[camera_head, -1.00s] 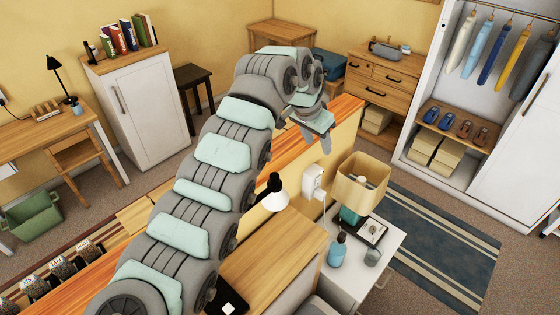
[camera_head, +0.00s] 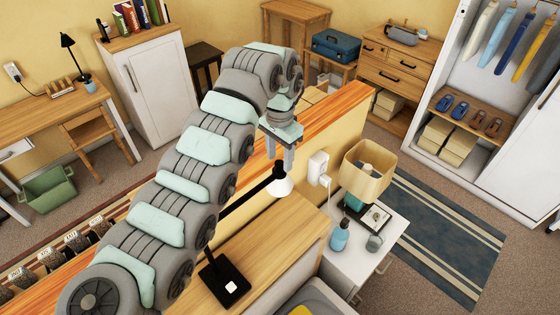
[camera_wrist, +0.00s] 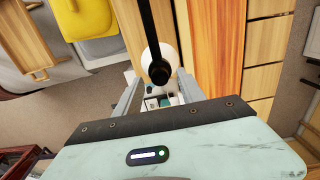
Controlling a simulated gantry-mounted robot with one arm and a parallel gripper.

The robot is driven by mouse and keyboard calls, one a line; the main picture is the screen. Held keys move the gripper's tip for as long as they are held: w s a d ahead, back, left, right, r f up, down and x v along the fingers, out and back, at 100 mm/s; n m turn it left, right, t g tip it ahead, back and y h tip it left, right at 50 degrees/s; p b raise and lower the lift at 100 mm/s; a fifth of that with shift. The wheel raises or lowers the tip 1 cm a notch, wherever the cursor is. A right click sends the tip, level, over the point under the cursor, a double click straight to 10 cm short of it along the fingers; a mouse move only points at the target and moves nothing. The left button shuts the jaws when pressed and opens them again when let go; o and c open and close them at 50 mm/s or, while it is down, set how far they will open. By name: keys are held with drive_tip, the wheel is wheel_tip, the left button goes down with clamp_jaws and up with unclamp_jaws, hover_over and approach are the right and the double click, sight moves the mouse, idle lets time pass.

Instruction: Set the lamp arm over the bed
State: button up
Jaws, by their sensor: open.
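The lamp has a black base (camera_head: 225,280) on a wooden shelf top and a long black arm (camera_head: 238,200) leading to a white shade (camera_head: 280,184). In the wrist view, the lamp arm (camera_wrist: 143,22) comes in from the top to a black joint over the white shade (camera_wrist: 153,52). My gripper (camera_head: 281,157) is open and empty, pointing down just above the shade. In the wrist view my gripper (camera_wrist: 157,88) has one finger on each side of the lamp head; exact depth is unclear. The bed (camera_head: 320,297) shows partly at the bottom edge; its yellow and grey bedding (camera_wrist: 98,48) shows in the wrist view.
A wooden partition ledge (camera_head: 335,113) runs behind the lamp. A blue rug (camera_head: 440,235) lies on open floor.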

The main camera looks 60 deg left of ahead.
drive_tip(key=shift+f+p, duration=0.3)
drive_tip(key=shift+f, duration=1.1)
drive_tip(key=shift+c, duration=0.2)
clamp_jaws()
